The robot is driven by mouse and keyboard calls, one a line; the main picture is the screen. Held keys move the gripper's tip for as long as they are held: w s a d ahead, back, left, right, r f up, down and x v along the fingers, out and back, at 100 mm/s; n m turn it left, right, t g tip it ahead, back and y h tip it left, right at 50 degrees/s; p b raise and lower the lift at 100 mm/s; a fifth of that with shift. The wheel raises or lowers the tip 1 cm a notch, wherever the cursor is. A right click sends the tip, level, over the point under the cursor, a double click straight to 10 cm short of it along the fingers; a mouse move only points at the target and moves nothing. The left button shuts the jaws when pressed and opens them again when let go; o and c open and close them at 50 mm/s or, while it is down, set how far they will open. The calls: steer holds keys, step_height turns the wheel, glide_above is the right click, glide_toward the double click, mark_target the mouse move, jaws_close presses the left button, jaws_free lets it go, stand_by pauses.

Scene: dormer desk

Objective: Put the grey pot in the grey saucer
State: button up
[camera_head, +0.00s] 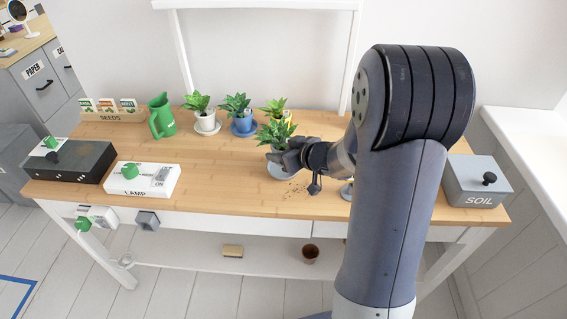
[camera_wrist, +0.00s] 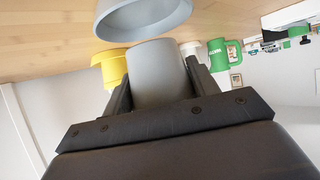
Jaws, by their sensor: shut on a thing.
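My gripper (camera_head: 288,158) is shut on the grey pot (camera_wrist: 157,76), which sits between both fingers in the wrist view. In the head view the green plant (camera_head: 274,132) in this pot rises above the gripper, and the gripper hides most of the pot. The grey saucer (camera_head: 282,174) is on the desk just below the gripper, partly covered by it. In the wrist view the grey saucer (camera_wrist: 140,22) lies right beyond the pot's base; I cannot tell whether they touch. The pot looks roughly upright.
A yellow pot (camera_wrist: 111,69) stands close behind the held pot. A white pot (camera_head: 203,122) and a blue pot (camera_head: 242,122) stand in saucers to the left, near a green watering can (camera_head: 160,117). A soil box (camera_head: 477,184) is at right. The desk's front middle is mostly clear.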

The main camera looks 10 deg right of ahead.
step_height(320, 180, down, 3)
steer(key=shift+f+b, duration=0.15)
steer(key=shift+b, duration=0.4)
steer(key=o, duration=0.6)
steer(key=shift+f, duration=0.1)
steer(key=o, duration=0.5)
